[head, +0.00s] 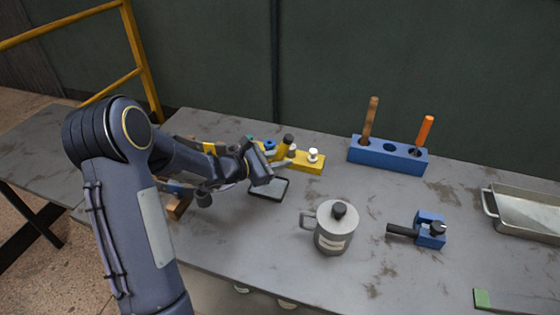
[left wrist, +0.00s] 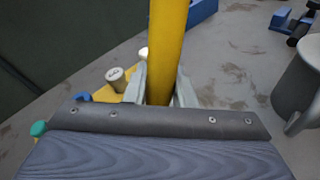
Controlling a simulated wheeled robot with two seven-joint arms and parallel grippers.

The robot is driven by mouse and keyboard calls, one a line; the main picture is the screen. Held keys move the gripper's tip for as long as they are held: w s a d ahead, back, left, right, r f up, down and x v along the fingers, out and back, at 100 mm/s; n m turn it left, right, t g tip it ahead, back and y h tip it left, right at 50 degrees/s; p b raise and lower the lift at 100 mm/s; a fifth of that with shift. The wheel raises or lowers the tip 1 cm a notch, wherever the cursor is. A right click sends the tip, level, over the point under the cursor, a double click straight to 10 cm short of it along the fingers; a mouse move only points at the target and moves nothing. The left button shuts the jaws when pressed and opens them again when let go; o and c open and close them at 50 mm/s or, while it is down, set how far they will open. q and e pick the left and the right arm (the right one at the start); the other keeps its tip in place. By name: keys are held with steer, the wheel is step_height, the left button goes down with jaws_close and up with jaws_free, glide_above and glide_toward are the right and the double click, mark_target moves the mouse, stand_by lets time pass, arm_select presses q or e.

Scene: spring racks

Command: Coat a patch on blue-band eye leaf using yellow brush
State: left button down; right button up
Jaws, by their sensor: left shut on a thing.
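My left gripper (head: 278,161) is shut on the yellow brush (head: 284,149), whose handle stands roughly upright between the jaws. The handle also shows large in the left wrist view (left wrist: 168,50), with a light grey finger on each side. The brush's bristle end is hidden. A dark strip with a blue band (head: 177,190), likely the blue-band eye leaf, lies at the left of the table on a wooden block, partly hidden behind my left arm. A yellow-banded piece (head: 209,148) lies behind it. My right gripper is not in view.
A yellow rack (head: 312,167) with small capped items stands by the gripper, and a dark shallow tray (head: 267,189) lies in front. A grey lidded mug (head: 334,232), blue holder (head: 388,157) with two handles, blue clamp (head: 430,232) and metal tray (head: 525,212) stand right.

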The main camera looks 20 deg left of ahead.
mark_target(288, 139)
arm_select(q)
steer(key=shift+r+p, duration=1.2)
steer(key=shift+r, duration=1.15)
